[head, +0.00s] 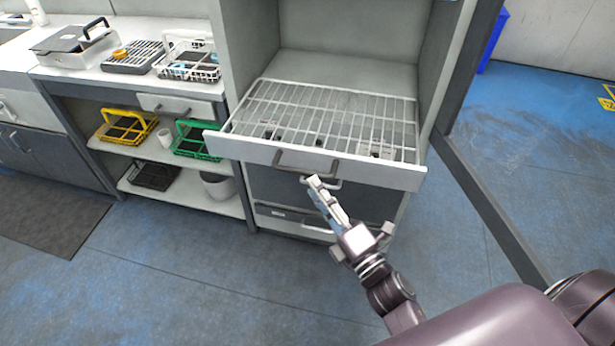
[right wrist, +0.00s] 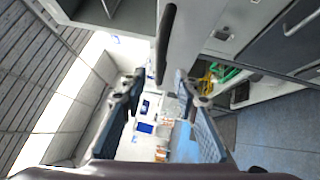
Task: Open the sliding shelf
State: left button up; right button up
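The sliding shelf is a white wire rack (head: 335,105) with a pale front panel (head: 240,149), set in a tall grey cabinet. Its front seems to stand somewhat forward of the cabinet. A dark bar handle (head: 306,163) is on the panel and also shows in the right wrist view (right wrist: 167,38). My right gripper (head: 315,182) is just below and in front of the handle. In the right wrist view its two fingers (right wrist: 160,82) are spread, with nothing held between them and the handle beyond their tips. My left gripper is not in view.
A dark drawer (head: 280,186) with a lighter handle lies below the shelf. An open door or frame edge (head: 490,210) stands at the right. At the left, a bench holds racks and a yellow basket (head: 127,127) and green basket (head: 190,140).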

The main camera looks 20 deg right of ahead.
jog(key=v, duration=0.5)
jog(key=shift+s+d, duration=0.1)
jog(key=shift+s, duration=0.25)
jog(key=s+f+m+g+h, duration=0.1)
jog(key=s+f+m+g, duration=0.25)
jog(key=f, duration=0.85)
jog(key=s+f+m+g+h, duration=0.15)
jog(key=f+m, duration=0.25)
jog(key=f, duration=0.8)
jog(key=s+f+m+g, duration=0.3)
jog(key=f+m+g, duration=0.1)
jog(key=f, duration=0.8)
jog(key=s+d+f+m+g, duration=0.1)
jog(key=s+f+m+g, duration=0.3)
jog(key=s+f, duration=0.5)
jog(key=s+d+f+m+g+h, duration=0.1)
jog(key=s+f+m+g, duration=0.3)
jog(key=s+f, duration=0.6)
jog(key=s+d+g, duration=0.1)
jog(key=s, duration=0.8)
